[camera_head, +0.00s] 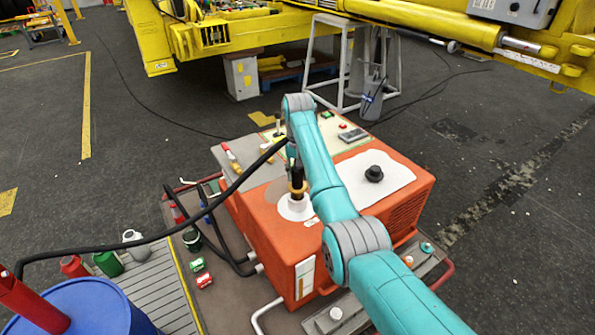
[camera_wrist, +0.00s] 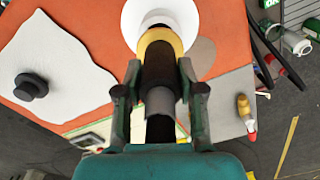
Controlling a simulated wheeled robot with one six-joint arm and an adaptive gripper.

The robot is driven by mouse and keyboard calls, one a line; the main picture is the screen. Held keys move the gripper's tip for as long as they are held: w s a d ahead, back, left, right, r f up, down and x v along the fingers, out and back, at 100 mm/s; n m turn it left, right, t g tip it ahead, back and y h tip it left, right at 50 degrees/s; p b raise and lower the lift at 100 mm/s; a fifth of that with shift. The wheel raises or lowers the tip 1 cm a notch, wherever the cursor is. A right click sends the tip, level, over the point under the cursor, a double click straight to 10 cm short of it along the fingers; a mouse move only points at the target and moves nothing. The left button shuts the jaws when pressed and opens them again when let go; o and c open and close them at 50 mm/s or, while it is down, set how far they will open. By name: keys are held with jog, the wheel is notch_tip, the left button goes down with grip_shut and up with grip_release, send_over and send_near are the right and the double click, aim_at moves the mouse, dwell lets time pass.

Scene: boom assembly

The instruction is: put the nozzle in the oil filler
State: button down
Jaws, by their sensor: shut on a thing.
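The nozzle (camera_head: 297,177) is a dark upright tube with a yellow collar near its lower end. My gripper (camera_wrist: 160,95) is shut on the nozzle, with one finger on each side in the wrist view. The oil filler (camera_head: 297,208) is a white round neck on top of the orange machine. The nozzle stands directly over the filler, with the yellow collar at its mouth. In the wrist view the white filler (camera_wrist: 188,18) shows around the collar. The tip is hidden, so I cannot tell how deep it sits.
A black hose (camera_head: 150,240) arcs from the left toward my gripper. A black knob (camera_head: 374,173) sits on a white patch of the orange machine (camera_head: 265,235). A blue drum (camera_head: 85,305) and several small containers stand at left. Yellow boom parts (camera_head: 420,15) lie behind.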

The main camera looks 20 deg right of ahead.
jog(key=c, duration=0.7)
grip_release()
jog(key=shift+f, duration=0.1)
notch_tip(320, 180, up, 12)
jog(key=shift+r, duration=0.65)
